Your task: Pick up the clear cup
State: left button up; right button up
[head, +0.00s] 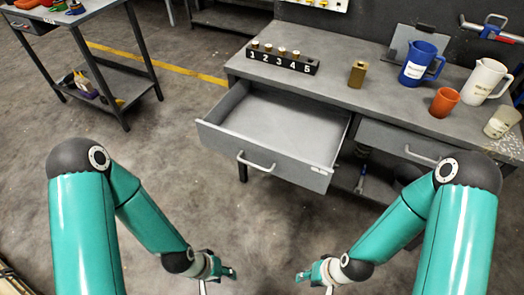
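A pale, see-through cup (501,122) stands at the right end of the grey workbench top (385,100). It appears to be the clear cup. My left gripper (221,277) and my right gripper (312,279) hang low at the bottom of the head view, in front of the bench and far from the cup. Both are small and partly cut off by the frame edge, so I cannot tell how their fingers stand. I see nothing held in either one.
An orange cup (444,102), a white pitcher (485,82) and a blue pitcher (420,62) stand near the clear cup. A brass block (357,74) and a numbered rack (283,58) are further left. An open, empty drawer (265,170) juts out below the bench top.

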aim_at(505, 117)
jog(key=u, duration=1.6)
jog(key=i, duration=0.1)
jog(key=z, duration=3.1)
jog(key=i, duration=0.45)
jog(key=u, duration=0.15)
jog(key=k, duration=0.45)
jog(key=z, duration=0.2)
